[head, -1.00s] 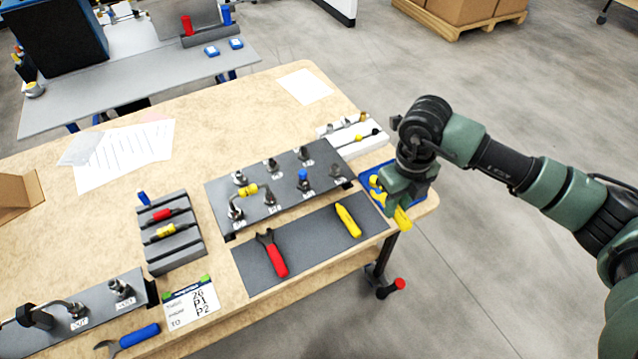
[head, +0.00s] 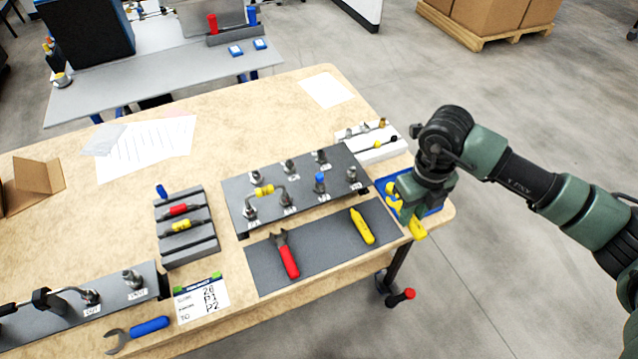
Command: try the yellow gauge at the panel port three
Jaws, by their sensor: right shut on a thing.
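My right gripper (head: 416,213) is at the table's right corner, over a blue tray (head: 436,205). It is shut on a yellow piece, taken to be the yellow gauge (head: 418,230), whose end sticks out below the jaws. Another yellow shape (head: 393,197) shows beside the jaws at the tray's left; the arm partly hides it. The grey panel (head: 265,186) with several labelled metal ports stands left of the gripper, apart from it. Port numbers are too small to read. My left gripper is out of view.
A white rack (head: 368,146) stands behind the tray. A grey holder (head: 190,246), card (head: 202,300) and blue wrench (head: 140,333) are left. Papers lie behind.

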